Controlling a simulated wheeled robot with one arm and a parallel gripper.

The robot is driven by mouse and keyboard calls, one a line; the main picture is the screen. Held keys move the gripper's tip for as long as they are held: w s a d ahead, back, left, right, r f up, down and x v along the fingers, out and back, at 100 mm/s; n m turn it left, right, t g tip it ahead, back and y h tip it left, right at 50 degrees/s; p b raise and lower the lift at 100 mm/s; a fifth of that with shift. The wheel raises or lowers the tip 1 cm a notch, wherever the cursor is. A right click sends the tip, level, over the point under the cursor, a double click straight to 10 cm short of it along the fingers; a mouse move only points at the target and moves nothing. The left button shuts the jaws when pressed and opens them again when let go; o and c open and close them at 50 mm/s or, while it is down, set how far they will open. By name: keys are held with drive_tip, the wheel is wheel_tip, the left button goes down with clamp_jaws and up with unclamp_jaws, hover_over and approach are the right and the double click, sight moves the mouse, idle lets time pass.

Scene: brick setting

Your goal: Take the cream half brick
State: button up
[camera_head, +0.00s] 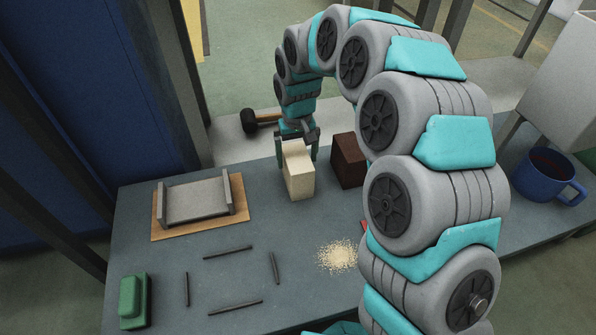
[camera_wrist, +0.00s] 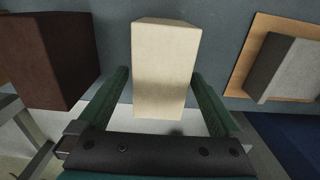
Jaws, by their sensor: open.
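The cream half brick (camera_head: 298,172) stands on the grey-blue bench top, near its far edge. My gripper (camera_head: 298,140) is above and around its far end, with the fingers pointing down. In the wrist view the cream half brick (camera_wrist: 163,65) lies between the two green fingers of my gripper (camera_wrist: 160,100). A gap shows on each side of the brick, so the gripper is open. The lower part of the brick's far side is hidden in the head view.
A dark brown brick (camera_head: 347,160) stands close on the right. A grey channel-shaped piece (camera_head: 197,199) on a wooden board (camera_head: 238,213) is at left. A mallet (camera_head: 250,121) and blue mug (camera_head: 545,178) are farther off.

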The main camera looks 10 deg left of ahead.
drive_tip(key=f, duration=0.4)
drive_tip(key=shift+s+f+b, duration=0.15)
drive_tip(key=shift+s+b, duration=0.05)
drive_tip(key=shift+b, duration=0.15)
clamp_jaws()
idle(0.4)
